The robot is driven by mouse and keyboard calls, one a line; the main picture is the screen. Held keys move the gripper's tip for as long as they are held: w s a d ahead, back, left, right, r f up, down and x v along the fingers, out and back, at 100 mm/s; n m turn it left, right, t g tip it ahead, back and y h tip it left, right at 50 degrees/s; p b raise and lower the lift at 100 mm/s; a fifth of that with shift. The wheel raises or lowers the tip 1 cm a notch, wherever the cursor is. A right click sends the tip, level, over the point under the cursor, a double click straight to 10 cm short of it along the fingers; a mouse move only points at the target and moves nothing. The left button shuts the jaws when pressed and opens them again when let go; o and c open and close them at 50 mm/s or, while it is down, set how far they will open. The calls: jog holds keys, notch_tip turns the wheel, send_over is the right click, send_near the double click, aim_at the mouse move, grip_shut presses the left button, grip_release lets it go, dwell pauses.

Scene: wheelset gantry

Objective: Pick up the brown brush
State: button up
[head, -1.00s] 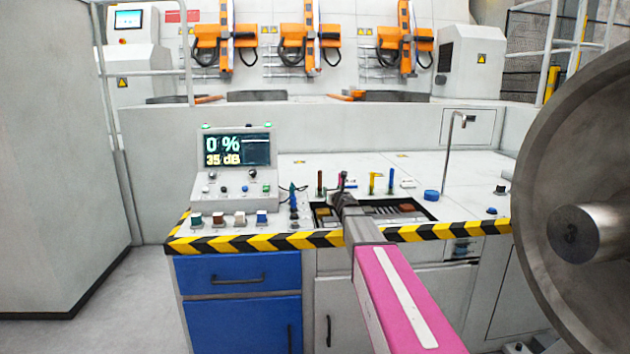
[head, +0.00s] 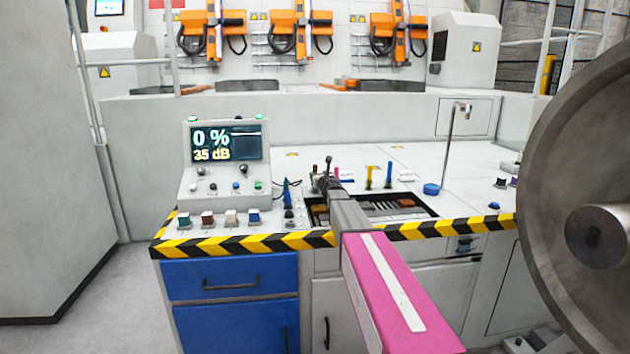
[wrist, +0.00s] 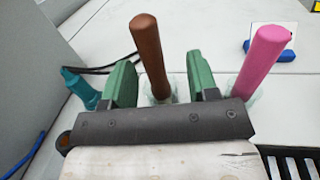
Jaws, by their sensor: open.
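The brown brush (wrist: 150,55) stands upright, handle up, in the wrist view. Its handle is between the two green fingers of my gripper (wrist: 163,80), with visible gaps on both sides, nearer the left finger. My gripper is open and holds nothing. In the head view my gripper (head: 327,183) is over the bench, and it largely hides the brown brush there. The lower end of the brush is only partly visible in a pale, see-through holder.
A pink handle (wrist: 262,60) stands close to the right of my gripper. A teal object (wrist: 80,88) is at the left. Yellow (head: 369,177) and blue (head: 388,175) upright tools stand further right. A control panel (head: 226,165) is left, a large wheel (head: 560,150) right.

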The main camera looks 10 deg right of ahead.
jog(key=w, duration=0.2)
jog(key=w+a, duration=0.1)
jog(key=w, duration=0.1)
jog(key=shift+w+a+f, duration=0.2)
jog(key=shift+w, duration=0.2)
grip_shut()
jog(key=shift+r, duration=0.1)
notch_tip(320, 180, up, 10)
dwell(0.6)
